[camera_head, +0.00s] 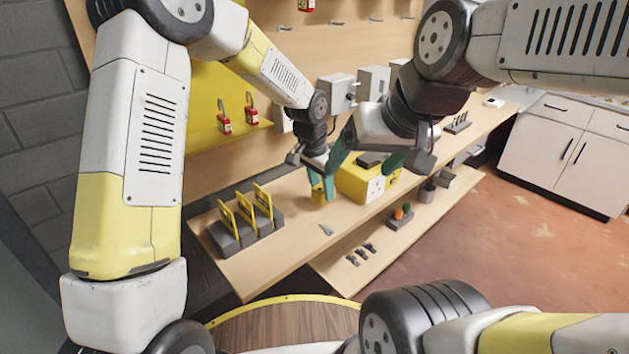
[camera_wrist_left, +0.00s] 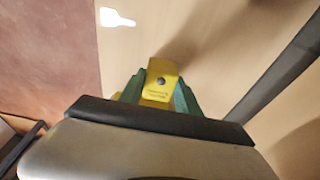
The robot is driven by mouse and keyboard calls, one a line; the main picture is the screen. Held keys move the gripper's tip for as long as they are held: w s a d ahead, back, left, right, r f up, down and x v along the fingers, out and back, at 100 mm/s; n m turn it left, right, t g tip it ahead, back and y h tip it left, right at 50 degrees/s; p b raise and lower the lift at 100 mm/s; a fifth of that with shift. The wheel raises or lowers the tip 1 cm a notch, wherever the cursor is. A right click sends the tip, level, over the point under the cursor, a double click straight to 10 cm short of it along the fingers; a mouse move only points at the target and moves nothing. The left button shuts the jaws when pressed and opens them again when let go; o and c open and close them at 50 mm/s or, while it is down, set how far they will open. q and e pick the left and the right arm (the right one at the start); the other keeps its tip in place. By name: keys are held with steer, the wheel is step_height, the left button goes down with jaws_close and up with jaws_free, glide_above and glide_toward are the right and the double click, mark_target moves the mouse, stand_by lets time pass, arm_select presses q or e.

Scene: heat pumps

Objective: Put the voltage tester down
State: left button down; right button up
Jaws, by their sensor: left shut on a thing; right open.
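The yellow voltage tester (camera_head: 318,194) is between the green fingers of my left gripper (camera_head: 325,180), low over the wooden bench (camera_head: 290,225). In the left wrist view the tester (camera_wrist_left: 161,78) shows its yellow end with a dark round spot, held between the green fingers (camera_wrist_left: 158,95). I cannot tell whether it touches the bench. My right gripper (camera_head: 368,158) is open and empty, its green fingers apart just above the yellow box; it hangs close beside my left gripper.
A yellow box (camera_head: 362,188) with a white socket panel stands right of the tester. A dark rack with yellow upright plates (camera_head: 245,218) stands at the bench's left end. A small key-shaped item (camera_head: 326,229) lies near the front edge. Red padlocks (camera_head: 224,122) hang on the yellow panel.

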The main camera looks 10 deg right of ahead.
arm_select(q)
steer(key=shift+f, duration=0.95)
steer(key=c, duration=0.9)
jaws_free()
steer(key=shift+o, duration=0.2)
steer(key=shift+r, duration=0.1)
steer(key=s+a+r+n+t, duration=0.1)
steer(key=s+a+r, duration=0.1)
steer(key=a+r, duration=0.5)
steer(key=s+a+r+n, duration=0.1)
steer(key=s+a+r, duration=0.2)
steer(key=r, duration=0.8)
steer(key=s+a+r+n+t, duration=0.2)
steer(key=s+a+n, duration=0.2)
steer(key=s+a, duration=0.3)
steer(key=s+a+r+n+t, duration=0.2)
steer(key=s+a+n, duration=0.2)
steer(key=s+a, duration=0.4)
steer(key=shift+s+a+r+n, duration=0.2)
steer(key=shift+s+r+n, duration=0.15)
steer(key=shift+s, duration=1)
